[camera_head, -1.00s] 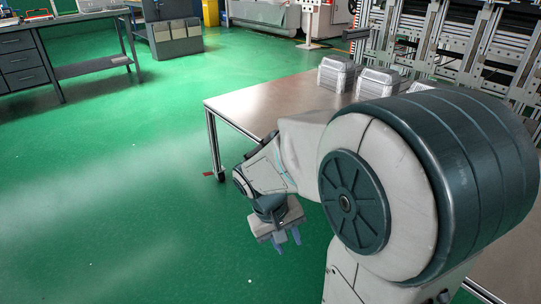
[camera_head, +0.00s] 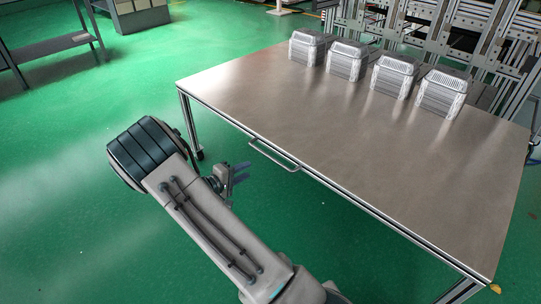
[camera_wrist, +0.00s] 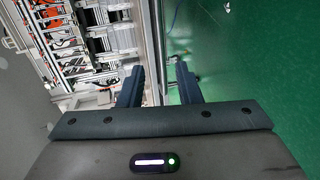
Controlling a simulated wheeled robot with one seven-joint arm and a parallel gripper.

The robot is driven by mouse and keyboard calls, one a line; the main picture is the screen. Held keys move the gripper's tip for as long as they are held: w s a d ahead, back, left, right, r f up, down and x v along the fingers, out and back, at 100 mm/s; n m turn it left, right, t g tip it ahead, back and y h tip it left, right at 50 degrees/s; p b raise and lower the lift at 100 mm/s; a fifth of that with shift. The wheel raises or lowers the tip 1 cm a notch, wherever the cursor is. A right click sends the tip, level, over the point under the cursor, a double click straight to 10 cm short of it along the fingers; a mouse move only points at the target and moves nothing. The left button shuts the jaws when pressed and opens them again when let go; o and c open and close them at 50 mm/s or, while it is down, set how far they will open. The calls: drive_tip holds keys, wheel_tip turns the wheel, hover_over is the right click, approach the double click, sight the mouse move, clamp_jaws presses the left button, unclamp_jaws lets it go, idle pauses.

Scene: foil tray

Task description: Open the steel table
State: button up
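The steel table (camera_head: 330,120) fills the middle and right of the head view, with a brushed flat top. A thin metal bar handle (camera_head: 274,156) sits on its front edge, left of the middle. My gripper (camera_head: 241,172) is in front of that edge, left of the handle and apart from it in the picture. In the wrist view my gripper (camera_wrist: 159,85) has its two dark fingers spread with nothing between them. The handle cannot be made out in the wrist view.
Several foil trays with clear lids, the leftmost one (camera_head: 307,48) included, stand in a row along the table's back. Aluminium frames and machinery stand behind. A grey workbench (camera_head: 50,45) is at the upper left. Green floor (camera_head: 80,210) is clear in front of the table.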

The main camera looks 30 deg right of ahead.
sight(271, 158)
drive_tip(key=b+x, duration=0.1)
drive_tip(key=x, duration=0.6)
drive_tip(key=b+x, duration=0.2)
drive_tip(key=x, duration=0.4)
drive_tip(key=shift+w+d, duration=0.25)
drive_tip(key=shift+w, duration=0.1)
clamp_jaws()
